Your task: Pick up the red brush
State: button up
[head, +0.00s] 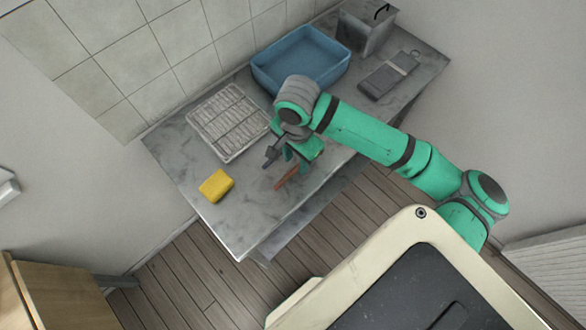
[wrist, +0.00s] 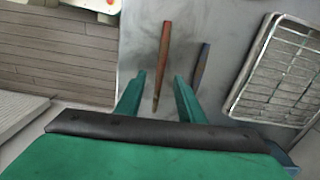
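The red brush is a thin red-brown stick (wrist: 164,58) lying on the grey counter. In the wrist view it runs lengthwise, its lower end reaching between my gripper's fingers. It also shows in the head view (head: 286,178) near the counter's front edge, partly hidden by my gripper. My gripper (wrist: 160,79) is open, with one green finger on each side of the brush in the picture and a gap to both. I cannot tell how high the fingers are above the counter.
A blue stick (wrist: 201,64) lies just right of the red brush in the wrist view. A wire rack (head: 228,123), a yellow sponge (head: 216,186), a blue basin (head: 300,59), a grey slab (head: 388,76) and a grey box (head: 366,33) share the counter (head: 172,158).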

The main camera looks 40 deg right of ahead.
aim_at(296, 168)
jog(key=shift+f, duration=1.35)
jog(key=shift+c, duration=0.7)
grip_shut()
jog(key=shift+r, duration=0.1)
